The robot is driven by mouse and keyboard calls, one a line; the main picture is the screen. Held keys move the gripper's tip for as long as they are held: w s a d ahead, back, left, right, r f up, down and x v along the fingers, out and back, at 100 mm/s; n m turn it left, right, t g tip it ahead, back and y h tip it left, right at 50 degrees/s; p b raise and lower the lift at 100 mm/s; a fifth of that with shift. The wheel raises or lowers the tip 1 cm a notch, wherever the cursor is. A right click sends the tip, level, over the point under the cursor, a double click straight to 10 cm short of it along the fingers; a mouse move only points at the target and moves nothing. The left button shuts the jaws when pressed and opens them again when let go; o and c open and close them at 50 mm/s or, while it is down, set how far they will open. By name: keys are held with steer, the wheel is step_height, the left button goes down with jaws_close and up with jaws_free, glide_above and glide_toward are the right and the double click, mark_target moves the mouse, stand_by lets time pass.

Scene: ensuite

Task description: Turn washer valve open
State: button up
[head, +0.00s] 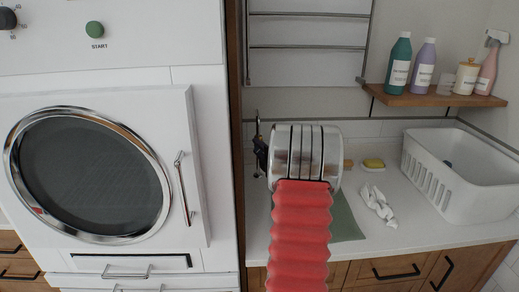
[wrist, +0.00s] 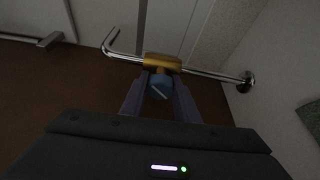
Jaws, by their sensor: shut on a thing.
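In the wrist view the washer valve has a brass body (wrist: 162,62) on a chrome pipe (wrist: 205,73). A blue handle (wrist: 160,88) with a pale line across its face sits below the body, towards me. My gripper (wrist: 161,101) is shut on the blue handle, one finger on each side. In the head view my gripper (head: 261,152) shows only as dark parts left of my wrist, near the wooden side panel. The valve cannot be made out there. The white washer (head: 212,110) stands at the left with its round door closed.
A counter (head: 405,200) at the right holds a white basket (head: 465,178), a yellow sponge (head: 373,164), a crumpled white cloth (head: 377,203) and a green cloth (head: 346,220). Several bottles stand on a wooden shelf (head: 425,99). A metal rail (head: 308,47) hangs above my arm.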

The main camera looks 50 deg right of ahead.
steer(key=n, duration=0.1)
steer(key=n+g, duration=0.1)
steer(key=n, duration=0.2)
steer(key=shift+w+a+f+g, duration=0.1)
steer(key=shift+a+f+g, duration=0.2)
steer(key=shift+g, duration=0.1)
steer(key=shift+c, duration=0.2)
steer(key=shift+o, duration=0.2)
steer(key=n, duration=0.1)
steer(key=n+g, duration=0.1)
steer(key=shift+d+f+n+g, duration=0.1)
steer(key=shift+f+n+g, duration=0.05)
steer(key=shift+n+g, duration=0.15)
steer(key=o, duration=1)
steer(key=shift+d, duration=0.1)
steer(key=shift+o, duration=0.2)
steer(key=shift+r, duration=0.2)
